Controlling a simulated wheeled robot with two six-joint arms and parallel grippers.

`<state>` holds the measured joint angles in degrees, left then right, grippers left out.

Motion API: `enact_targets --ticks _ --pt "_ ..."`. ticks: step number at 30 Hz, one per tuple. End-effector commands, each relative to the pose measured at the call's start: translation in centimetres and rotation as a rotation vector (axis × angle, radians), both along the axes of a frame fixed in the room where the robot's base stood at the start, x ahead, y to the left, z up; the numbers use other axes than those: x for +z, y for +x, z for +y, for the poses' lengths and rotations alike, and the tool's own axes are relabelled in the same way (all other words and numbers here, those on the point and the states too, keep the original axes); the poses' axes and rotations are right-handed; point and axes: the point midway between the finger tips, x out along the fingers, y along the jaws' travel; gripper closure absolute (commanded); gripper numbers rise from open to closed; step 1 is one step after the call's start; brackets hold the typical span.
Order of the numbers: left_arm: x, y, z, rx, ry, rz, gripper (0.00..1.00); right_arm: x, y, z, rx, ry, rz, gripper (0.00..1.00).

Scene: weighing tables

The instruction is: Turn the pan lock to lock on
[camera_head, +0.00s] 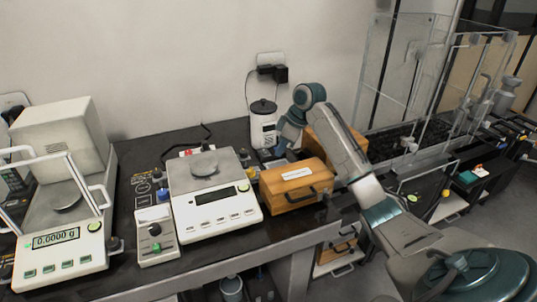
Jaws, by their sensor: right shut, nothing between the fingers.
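A white balance (215,208) with a round grey pan (204,165) and a dark, blank display stands mid-left on the dark bench. A small white control box (155,242) with knobs stands against its left side. No readable label shows which control is the pan lock, and its setting is too small to tell. My right arm reaches in from the lower right and bends down behind the wooden box. My right gripper (278,150) is shut and empty, to the right of the balance and apart from the control box. My left gripper is not in view.
A wooden box (291,200) with a handle stands right of the balance. A white jar (263,130) with a black lid stands behind my gripper. At left is another balance (62,255) reading 0.0000 g. A clear enclosure (390,75) stands at right.

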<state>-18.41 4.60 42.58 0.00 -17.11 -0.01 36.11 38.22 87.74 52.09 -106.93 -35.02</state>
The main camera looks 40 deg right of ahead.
Motion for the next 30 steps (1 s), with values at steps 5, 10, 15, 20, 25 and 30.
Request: enact_targets --ticks 5,10,15,20,25,30 --pt "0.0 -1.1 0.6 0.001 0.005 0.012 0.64 -3.3 1.0 1.0 -0.001 0.005 0.005 1.00" --pt "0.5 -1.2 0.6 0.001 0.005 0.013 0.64 -6.7 2.1 1.9 -0.003 0.005 0.006 1.00" --pt "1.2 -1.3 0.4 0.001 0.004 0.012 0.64 -7.7 3.8 3.3 -0.003 0.006 0.002 1.00" --pt "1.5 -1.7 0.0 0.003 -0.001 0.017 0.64 -7.8 5.0 4.2 -0.003 0.002 0.003 1.00" --pt "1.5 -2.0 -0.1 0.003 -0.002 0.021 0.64 -7.9 5.5 4.6 -0.003 0.001 0.003 1.00" --pt "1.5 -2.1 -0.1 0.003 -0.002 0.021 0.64 -7.9 5.5 4.6 -0.004 0.001 0.003 1.00"
